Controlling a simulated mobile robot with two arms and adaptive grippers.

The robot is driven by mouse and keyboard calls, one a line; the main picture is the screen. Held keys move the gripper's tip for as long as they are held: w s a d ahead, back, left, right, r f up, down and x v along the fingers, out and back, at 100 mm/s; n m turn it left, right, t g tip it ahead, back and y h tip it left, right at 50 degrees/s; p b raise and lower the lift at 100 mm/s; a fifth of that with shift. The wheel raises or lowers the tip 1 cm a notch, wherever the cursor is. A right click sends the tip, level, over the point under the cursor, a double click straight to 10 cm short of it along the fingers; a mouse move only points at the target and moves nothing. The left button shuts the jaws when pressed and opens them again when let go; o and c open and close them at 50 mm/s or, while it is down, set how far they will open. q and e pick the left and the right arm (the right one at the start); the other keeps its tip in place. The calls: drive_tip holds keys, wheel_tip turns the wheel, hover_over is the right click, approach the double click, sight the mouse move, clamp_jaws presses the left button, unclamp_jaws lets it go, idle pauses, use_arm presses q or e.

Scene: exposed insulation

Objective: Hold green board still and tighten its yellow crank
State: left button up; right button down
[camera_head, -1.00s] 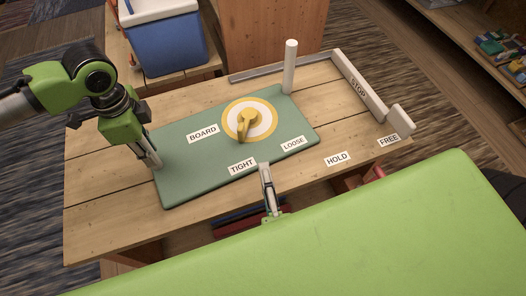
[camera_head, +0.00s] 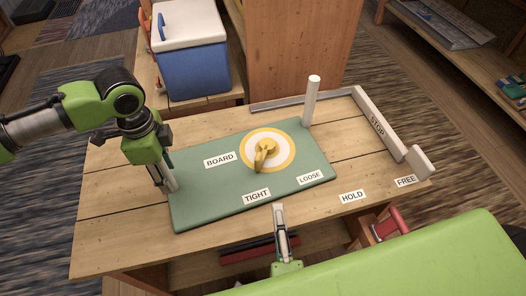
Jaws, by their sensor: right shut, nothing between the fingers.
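The green board (camera_head: 215,205) lies flat on the wooden table. Its yellow crank (camera_head: 265,150) sits on a white disc with a yellow ring, and the handle points toward the front, on the TIGHT label's side. TIGHT (camera_head: 256,196) and LOOSE (camera_head: 310,177) labels lie along the board's front. My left gripper (camera_head: 168,186) points down at the board's left edge; whether its fingers grip that edge or only touch it I cannot tell. My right gripper (camera_head: 279,208) is shut and empty, just in front of the board's front edge, apart from the crank.
A white post (camera_head: 311,101) stands at the board's back right corner. HOLD (camera_head: 352,196) and FREE (camera_head: 405,181) labels lie at the front right. A blue cooler (camera_head: 195,68) stands behind. The table between board and rail is clear.

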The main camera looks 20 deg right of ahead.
use_arm(q)
drive_tip(key=shift+s+a+f, duration=0.1)
drive_tip(key=shift+s+f, duration=0.05)
drive_tip(key=shift+f, duration=0.1)
wheel_tip(320, 180, up, 13)
drive_tip(key=shift+f, duration=0.2)
